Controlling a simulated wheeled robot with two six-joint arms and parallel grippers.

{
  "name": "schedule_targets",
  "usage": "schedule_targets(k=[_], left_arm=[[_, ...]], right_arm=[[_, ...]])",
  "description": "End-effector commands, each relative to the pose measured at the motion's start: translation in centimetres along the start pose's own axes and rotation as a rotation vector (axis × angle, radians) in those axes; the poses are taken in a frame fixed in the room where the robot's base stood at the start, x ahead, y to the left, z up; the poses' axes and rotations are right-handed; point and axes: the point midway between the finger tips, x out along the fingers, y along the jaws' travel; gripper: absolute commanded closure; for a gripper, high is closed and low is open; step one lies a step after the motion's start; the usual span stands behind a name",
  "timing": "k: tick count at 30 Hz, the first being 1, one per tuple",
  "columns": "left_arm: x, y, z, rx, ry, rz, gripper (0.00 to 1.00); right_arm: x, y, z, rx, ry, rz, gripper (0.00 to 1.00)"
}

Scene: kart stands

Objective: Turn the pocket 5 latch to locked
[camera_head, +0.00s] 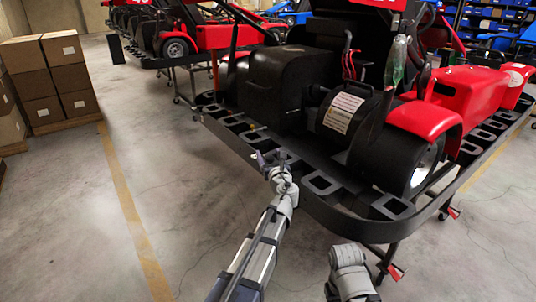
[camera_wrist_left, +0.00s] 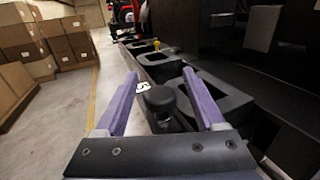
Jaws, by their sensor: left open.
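My left gripper (camera_head: 270,158) is at the kart's black bumper rail (camera_head: 345,222), which has a row of square pockets. In the left wrist view the purple fingers of the gripper (camera_wrist_left: 158,73) are spread. A black round knob (camera_wrist_left: 160,99), probably the pocket 5 latch, stands low between them, apart from both fingers. A white label (camera_wrist_left: 142,87) with what looks like a 5 lies just beyond it. I cannot tell which way the latch is turned. In the head view the gripper hides this spot. Only a grey link of my right arm shows; its gripper is out of view.
A yellow knob (camera_wrist_left: 156,44) stands farther along the rail. The red and black kart (camera_head: 420,118) fills the space behind the rail, on a stand. Cardboard boxes (camera_head: 45,80) are stacked at the far left. The floor left of the rail is clear.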

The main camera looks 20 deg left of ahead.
Motion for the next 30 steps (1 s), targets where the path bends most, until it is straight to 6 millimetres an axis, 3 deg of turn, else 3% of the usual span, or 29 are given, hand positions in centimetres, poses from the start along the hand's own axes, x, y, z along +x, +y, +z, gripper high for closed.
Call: schedule_targets(k=[3,11,30], left_arm=[[1.27,0.02,0.00,0.000,0.000,0.002,0.29],[1.31,0.07,-0.01,-0.001,0.000,0.001,0.29],[1.29,0.06,-0.01,-0.001,0.000,0.001,1.00]], right_arm=[[0.00,0.00,0.00,0.000,0.000,0.000,0.50],[0.00,0.00,0.00,0.000,0.000,0.000,0.50],[0.00,0.00,0.00,0.000,0.000,0.000,0.50]])
